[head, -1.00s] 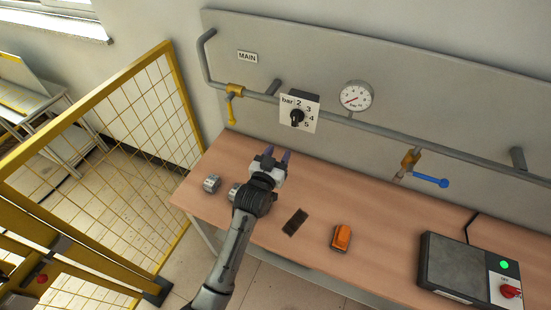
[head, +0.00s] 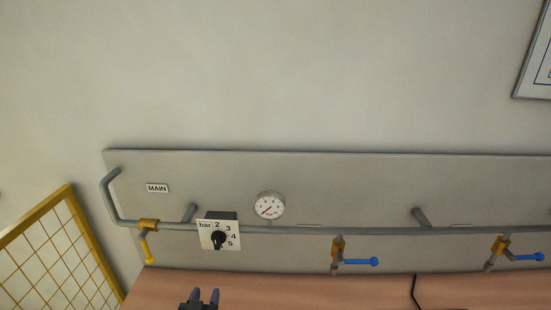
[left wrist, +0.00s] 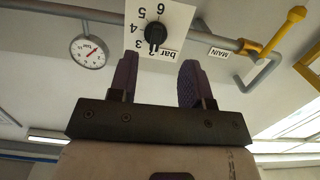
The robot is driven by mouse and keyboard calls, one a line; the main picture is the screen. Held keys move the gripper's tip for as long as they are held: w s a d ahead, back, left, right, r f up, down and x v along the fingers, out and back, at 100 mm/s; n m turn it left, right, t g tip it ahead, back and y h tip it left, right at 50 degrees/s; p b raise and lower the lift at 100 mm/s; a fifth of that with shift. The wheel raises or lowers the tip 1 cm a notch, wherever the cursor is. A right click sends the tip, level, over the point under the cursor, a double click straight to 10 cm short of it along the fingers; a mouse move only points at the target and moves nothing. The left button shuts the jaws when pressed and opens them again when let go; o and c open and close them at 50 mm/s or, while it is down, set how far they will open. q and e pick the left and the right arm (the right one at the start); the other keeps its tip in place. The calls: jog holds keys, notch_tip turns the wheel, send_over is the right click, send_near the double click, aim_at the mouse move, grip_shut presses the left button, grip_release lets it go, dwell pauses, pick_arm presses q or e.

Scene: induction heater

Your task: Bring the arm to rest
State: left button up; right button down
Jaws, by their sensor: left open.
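My left gripper (head: 204,297) shows at the bottom edge of the head view, above the table and below the bar dial plate (head: 219,235). In the left wrist view its two purple fingers (left wrist: 157,82) stand apart with nothing between them. The dial plate, with its black knob (left wrist: 155,34), shows beyond the fingers there, apart from them. The rest of the left arm is hidden below the head view. My right gripper is in neither view.
A grey panel carries a pipe (head: 300,231), a pressure gauge (head: 269,206), a yellow-handled valve (head: 149,242) and two blue-handled valves (head: 360,261). A wooden table (head: 310,290) runs below. A yellow mesh fence (head: 60,250) stands at the left. The wall above is bare apart from a frame at the right.

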pick_arm(q)
jog(key=s+f+m+g, duration=0.1)
jog(key=s+f+g, duration=0.3)
jog(key=s, duration=0.9)
jog(key=s+f+m+g, duration=0.1)
jog(key=s+f+g, duration=0.35)
jog(key=s, duration=0.85)
jog(key=s+f+m+g, duration=0.1)
jog(key=s+f+g, duration=0.35)
jog(key=s, duration=0.95)
notch_tip(320, 180, up, 15)
jog(key=w+p, duration=0.1)
jog(key=p, duration=1.4)
jog(key=shift+a+r, duration=0.2)
